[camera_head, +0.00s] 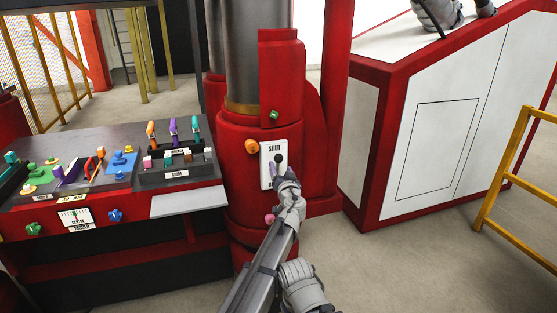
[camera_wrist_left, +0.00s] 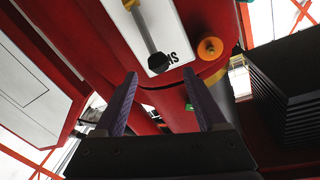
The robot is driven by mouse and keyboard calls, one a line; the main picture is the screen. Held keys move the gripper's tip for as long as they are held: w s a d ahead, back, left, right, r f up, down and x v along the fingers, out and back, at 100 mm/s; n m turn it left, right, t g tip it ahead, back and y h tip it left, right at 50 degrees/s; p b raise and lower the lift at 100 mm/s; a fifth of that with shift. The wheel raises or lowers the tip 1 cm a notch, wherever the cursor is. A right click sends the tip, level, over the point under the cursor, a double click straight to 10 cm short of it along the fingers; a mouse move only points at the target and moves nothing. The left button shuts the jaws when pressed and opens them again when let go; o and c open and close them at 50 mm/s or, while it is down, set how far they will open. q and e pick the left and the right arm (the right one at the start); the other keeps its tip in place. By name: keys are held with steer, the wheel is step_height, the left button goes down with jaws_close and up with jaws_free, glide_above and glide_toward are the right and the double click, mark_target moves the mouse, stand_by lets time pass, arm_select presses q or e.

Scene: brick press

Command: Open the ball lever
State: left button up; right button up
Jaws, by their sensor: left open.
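The ball lever has a black ball (camera_head: 278,157) on a white plate (camera_head: 266,176) marked SHUT, fixed to the red column. In the left wrist view its grey rod and black ball (camera_wrist_left: 158,62) stand out in front of the plate, with the label partly hidden. The ball is near the SHUT end. My left gripper (camera_head: 277,171) is just in front of the plate. In the left wrist view its two purple fingers (camera_wrist_left: 163,88) are open and apart, with the ball showing between and beyond their tips. I see no contact.
An orange knob (camera_head: 252,146) sits beside the plate, with a green knob (camera_head: 274,114) above and a pink one (camera_head: 269,219) below. A control desk (camera_head: 187,205) with several coloured levers stands left. A red-and-white cabinet (camera_head: 430,145) and yellow railing (camera_head: 503,170) are right.

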mark_target(279, 161)
arm_select(q)
steer(key=shift+d+r, duration=0.1)
steer(key=shift+d, duration=0.15)
steer(key=shift+w+a, duration=0.25)
steer(key=shift+w, duration=1.05)
steer(key=shift+w+a, duration=0.2)
steer(key=shift+w, duration=1.15)
steer(key=shift+w+a, duration=0.25)
steer(key=shift+w, duration=1.05)
steer(key=shift+c, duration=0.2)
jaws_close()
